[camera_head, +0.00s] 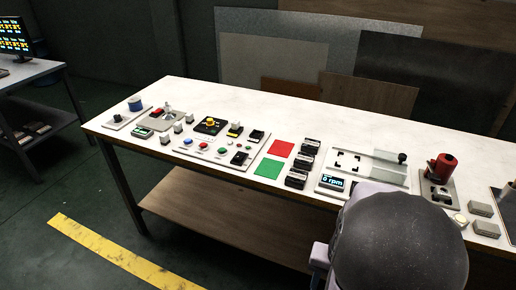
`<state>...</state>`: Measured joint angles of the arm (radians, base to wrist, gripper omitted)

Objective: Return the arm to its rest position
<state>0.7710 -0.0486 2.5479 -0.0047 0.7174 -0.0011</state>
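Part of my own arm shows at the bottom right of the head view, a large dark rounded part with pale lavender pieces beside it. It stands in front of the white-topped workbench (270,108) and hides part of its front edge. My gripper is not in view, so I cannot see its fingers or whether it holds anything.
The bench carries a control panel with buttons (218,150), a red square (281,148), a green square (268,168), a display reading "0 rpm" (331,182), a pale slotted plate (372,165) and a red device (441,168). The bench's back strip is clear.

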